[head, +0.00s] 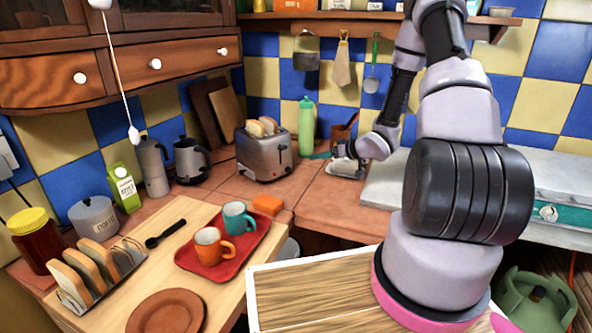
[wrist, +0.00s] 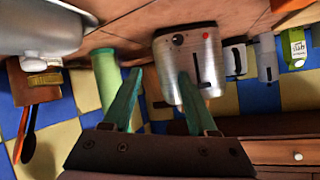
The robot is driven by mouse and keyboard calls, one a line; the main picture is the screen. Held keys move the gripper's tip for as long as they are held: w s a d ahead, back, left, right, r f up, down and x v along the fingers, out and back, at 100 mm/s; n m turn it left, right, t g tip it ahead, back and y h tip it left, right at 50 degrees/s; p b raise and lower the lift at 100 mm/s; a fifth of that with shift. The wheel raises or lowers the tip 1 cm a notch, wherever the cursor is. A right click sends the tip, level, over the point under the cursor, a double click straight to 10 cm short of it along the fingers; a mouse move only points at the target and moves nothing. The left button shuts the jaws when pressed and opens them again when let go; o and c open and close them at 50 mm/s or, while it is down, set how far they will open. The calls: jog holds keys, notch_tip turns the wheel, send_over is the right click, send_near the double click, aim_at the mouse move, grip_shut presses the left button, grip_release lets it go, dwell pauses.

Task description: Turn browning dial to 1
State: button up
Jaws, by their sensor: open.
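The silver toaster (head: 262,155) stands on the tiled counter at the back, with bread slices (head: 262,127) in its top. In the wrist view the toaster (wrist: 167,65) appears upside down; a dark round dial (wrist: 178,40), a small red spot and a dark lever slot show on its end face. The dial's setting is too small to read. My gripper (head: 318,156) is to the right of the toaster in the head view, apart from it. Its teal fingers (wrist: 160,78) are spread open and empty in the wrist view; one finger overlaps part of the toaster.
A green bottle (head: 306,125) stands behind my gripper, close to the toaster's right. A utensil pot (head: 340,138) is beyond my gripper. An orange block (head: 267,204) lies in front of the toaster. A kettle (head: 191,160) stands to its left.

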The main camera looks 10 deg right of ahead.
aim_at(289, 170)
jog(key=f, duration=0.1)
jog(key=s+a+f+y, duration=0.1)
jog(key=shift+s+a+f+y, duration=0.2)
jog(key=shift+f+y, duration=0.1)
jog(key=shift+s+a+f+y, duration=0.15)
jog(key=shift+a+f+y, duration=0.15)
jog(key=shift+a, duration=0.05)
jog(key=x, duration=1)
jog(key=shift+a+f, duration=0.1)
grip_shut()
